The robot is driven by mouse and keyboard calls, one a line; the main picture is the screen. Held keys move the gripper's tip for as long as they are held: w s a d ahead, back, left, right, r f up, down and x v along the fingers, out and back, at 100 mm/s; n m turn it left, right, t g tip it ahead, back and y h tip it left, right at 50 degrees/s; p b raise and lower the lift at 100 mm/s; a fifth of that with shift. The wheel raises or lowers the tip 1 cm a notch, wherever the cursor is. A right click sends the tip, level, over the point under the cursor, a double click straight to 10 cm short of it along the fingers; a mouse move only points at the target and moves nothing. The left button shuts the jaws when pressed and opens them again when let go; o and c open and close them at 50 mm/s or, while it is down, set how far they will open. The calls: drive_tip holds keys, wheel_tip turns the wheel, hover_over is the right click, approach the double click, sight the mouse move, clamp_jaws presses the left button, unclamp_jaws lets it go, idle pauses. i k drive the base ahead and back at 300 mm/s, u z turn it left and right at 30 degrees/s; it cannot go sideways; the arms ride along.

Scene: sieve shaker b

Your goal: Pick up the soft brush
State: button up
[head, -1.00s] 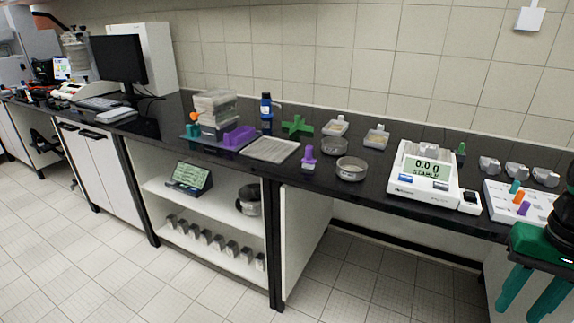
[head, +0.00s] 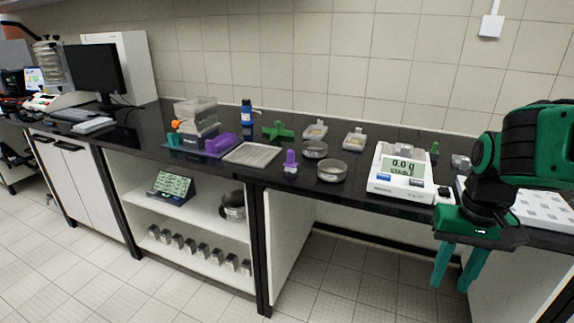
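No object is clearly recognisable as the soft brush at this size. A small green upright piece (head: 434,151) stands behind the scale and could be another. My gripper (head: 450,287) is at the right, in front of the bench and pointing down. Its two green fingers are apart with nothing between them. It is well to the right of the purple piece. My arm hides part of the bench's right end.
The black bench (head: 222,178) carries a scale (head: 401,176), round metal sieves (head: 332,171), a pale tray (head: 252,154), a purple block (head: 220,143), a blue bottle (head: 247,118) and a green cross-shaped piece (head: 278,131). A white holed block (head: 540,208) sits partly behind my arm.

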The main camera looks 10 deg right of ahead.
sight(289, 165)
drive_tip(key=i, duration=0.95)
